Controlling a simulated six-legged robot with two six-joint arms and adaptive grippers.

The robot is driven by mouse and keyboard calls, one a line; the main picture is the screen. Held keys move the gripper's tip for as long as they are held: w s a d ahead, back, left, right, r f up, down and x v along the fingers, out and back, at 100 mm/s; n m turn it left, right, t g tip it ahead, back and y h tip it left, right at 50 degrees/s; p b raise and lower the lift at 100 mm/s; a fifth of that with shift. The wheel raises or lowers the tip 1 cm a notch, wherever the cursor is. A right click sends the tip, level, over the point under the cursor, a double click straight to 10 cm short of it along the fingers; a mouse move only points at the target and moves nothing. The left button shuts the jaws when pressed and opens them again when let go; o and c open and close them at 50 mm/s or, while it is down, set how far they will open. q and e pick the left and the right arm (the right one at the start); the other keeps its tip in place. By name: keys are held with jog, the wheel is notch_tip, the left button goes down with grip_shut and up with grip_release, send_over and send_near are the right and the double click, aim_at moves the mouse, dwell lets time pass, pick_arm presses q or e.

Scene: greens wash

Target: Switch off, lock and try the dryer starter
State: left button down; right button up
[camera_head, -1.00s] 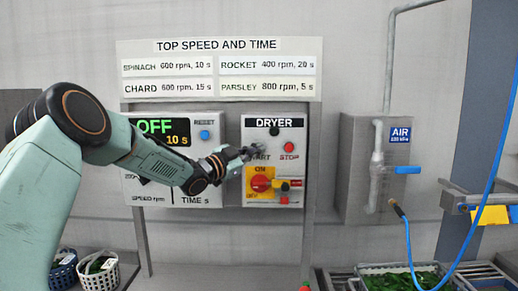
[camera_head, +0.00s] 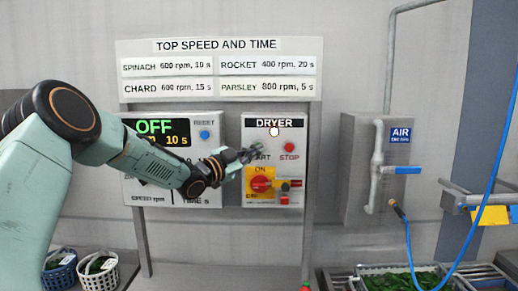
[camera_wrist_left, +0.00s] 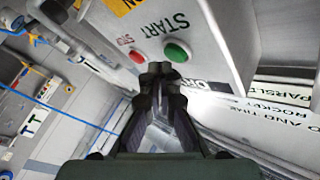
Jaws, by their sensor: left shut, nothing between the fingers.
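The dryer starter (camera_head: 248,118) is a grey box labelled DRYER on the wall in the head view. Its round lamp (camera_head: 274,131) is lit white. A red STOP button (camera_head: 289,147) is at its upper right. Below is a red rotary switch (camera_head: 261,184) on a yellow plate marked ON, with small dark and red parts (camera_head: 285,199) beside it. My left gripper (camera_head: 257,151) is shut and empty, in front of the START label and hiding that button in the head view. In the left wrist view, its tips (camera_wrist_left: 160,69) are close to the green START button (camera_wrist_left: 176,51); contact is unclear.
A control panel (camera_head: 130,190) reading OFF and 10 s is left of the starter. An air valve with a blue lever (camera_head: 407,170) and a blue hose (camera_head: 409,245) are right. Baskets of greens (camera_head: 99,276) stand below. A speed chart (camera_head: 219,78) hangs above.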

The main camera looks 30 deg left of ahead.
pick_arm(q)
jog(key=shift+s+d+r, duration=0.1)
jog(key=shift+s+d, duration=0.05)
jog(key=shift+s, duration=0.1)
jog(key=s, duration=0.1)
jog(key=s+d+p, duration=0.1)
jog(key=s+d, duration=0.1)
jog(key=s, duration=0.1)
jog(key=shift+d, duration=0.25)
dwell(0.4)
jog(key=shift+s, duration=0.1)
dwell(0.4)
